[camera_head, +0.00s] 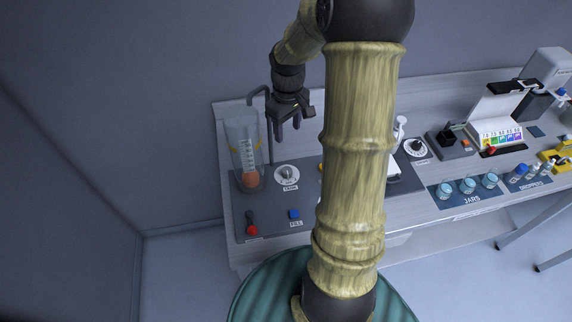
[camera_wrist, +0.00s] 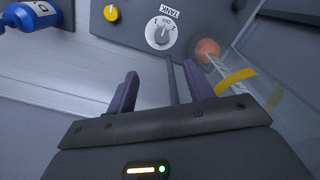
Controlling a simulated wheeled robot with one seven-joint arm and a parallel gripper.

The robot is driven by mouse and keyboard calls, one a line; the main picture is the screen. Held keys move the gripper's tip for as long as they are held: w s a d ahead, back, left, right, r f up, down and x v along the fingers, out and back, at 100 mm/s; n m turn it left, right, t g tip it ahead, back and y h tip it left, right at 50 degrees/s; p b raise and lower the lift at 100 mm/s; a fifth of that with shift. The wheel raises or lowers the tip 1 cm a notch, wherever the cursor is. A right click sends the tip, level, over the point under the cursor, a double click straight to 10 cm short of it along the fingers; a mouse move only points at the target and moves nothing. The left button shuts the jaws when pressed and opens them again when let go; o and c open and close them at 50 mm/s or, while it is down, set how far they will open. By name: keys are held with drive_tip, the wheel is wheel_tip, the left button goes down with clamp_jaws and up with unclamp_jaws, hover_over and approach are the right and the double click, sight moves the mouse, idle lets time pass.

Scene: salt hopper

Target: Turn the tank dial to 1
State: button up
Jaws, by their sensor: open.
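The tank dial (camera_head: 287,174) is a grey knob on a round white plate, set in the dark panel to the right of the clear tank (camera_head: 243,140). In the wrist view the dial (camera_wrist: 162,32) shows the label TANK and small numbers around its rim. I cannot tell for sure which number the knob points to. My gripper (camera_head: 288,127) hangs above and behind the dial, apart from it. In the wrist view its two purple fingers (camera_wrist: 159,82) are spread with nothing between them, and the dial lies beyond the fingertips.
An orange ball (camera_head: 250,179) sits low in the tank. A red knob (camera_head: 252,230) and a blue button (camera_head: 294,214) are at the bench front. A yellow knob (camera_wrist: 111,13) and a blue bottle (camera_wrist: 28,16) show in the wrist view. Jars (camera_head: 468,186) stand to the right.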

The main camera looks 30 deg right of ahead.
drive_tip(key=p, duration=0.3)
approach(287, 170)
wheel_tip(287, 170, down, 9)
drive_tip(key=shift+r, duration=0.1)
idle(0.4)
drive_tip(key=c, duration=1)
